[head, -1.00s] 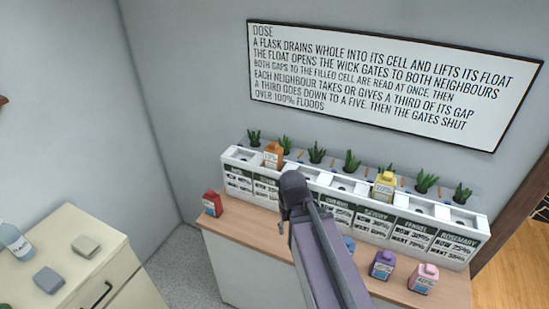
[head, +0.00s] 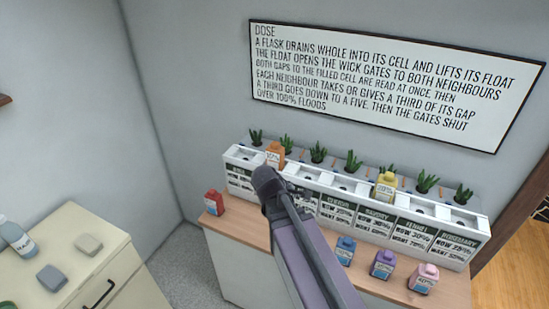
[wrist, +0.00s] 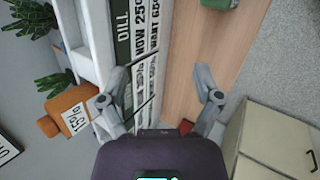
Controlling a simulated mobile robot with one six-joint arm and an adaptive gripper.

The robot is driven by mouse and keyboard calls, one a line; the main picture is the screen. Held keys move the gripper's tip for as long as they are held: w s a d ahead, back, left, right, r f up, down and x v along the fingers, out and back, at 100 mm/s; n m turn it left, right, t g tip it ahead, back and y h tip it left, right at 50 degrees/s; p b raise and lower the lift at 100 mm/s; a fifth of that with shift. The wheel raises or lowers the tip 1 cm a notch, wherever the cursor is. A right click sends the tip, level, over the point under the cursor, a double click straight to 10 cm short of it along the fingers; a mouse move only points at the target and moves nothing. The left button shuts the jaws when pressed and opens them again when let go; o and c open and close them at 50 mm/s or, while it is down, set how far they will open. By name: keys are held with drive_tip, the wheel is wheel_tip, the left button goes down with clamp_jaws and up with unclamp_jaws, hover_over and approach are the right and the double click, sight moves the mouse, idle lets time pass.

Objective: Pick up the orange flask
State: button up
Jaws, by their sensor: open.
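The orange flask (head: 275,154) stands upright in a cell near the left end of the white planter (head: 466,247). It also shows in the wrist view (wrist: 72,108), left of my gripper (wrist: 161,75). My gripper is open and empty, its fingers spread over the planter's label side and the wooden top. The flask lies outside the fingers, beyond the left one. In the head view my arm's end is just below the flask and hides part of the planter's front; the fingers are not clear there.
A yellow flask (head: 385,186) stands in another cell. Red (head: 213,202), blue (head: 345,251), purple (head: 383,264) and pink (head: 424,278) flasks stand on the wooden counter (head: 250,230). Several plants line the planter's back. A cream cabinet (head: 60,250) is at left.

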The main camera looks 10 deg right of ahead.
drive_tip(key=w+a+r+n+t+h, duration=0.2)
drive_tip(key=w+a+r+n+t, duration=0.1)
drive_tip(key=w+r+n, duration=0.3)
drive_tip(key=n+t+h, duration=0.1)
drive_tip(key=n+t, duration=0.4)
drive_tip(key=n, duration=0.6)
approach(273, 145)
drive_tip(key=s+a, duration=0.1)
drive_tip(key=s, duration=0.1)
drive_tip(key=shift+w+a+r+p, duration=0.15)
drive_tip(key=shift+a+r+p, duration=0.05)
drive_tip(key=shift+r+p, duration=0.2)
drive_tip(key=shift+w+d+f, duration=0.1)
drive_tip(key=b+x, duration=0.2)
drive_tip(key=x, duration=0.5)
drive_tip(key=shift+f, duration=0.15)
drive_tip(key=shift+w+d+f, duration=0.15)
drive_tip(key=shift+w+d, duration=0.3)
drive_tip(key=shift+w, duration=0.05)
drive_tip(key=shift+b+x, duration=0.85)
drive_tip(key=shift+x, duration=1.7)
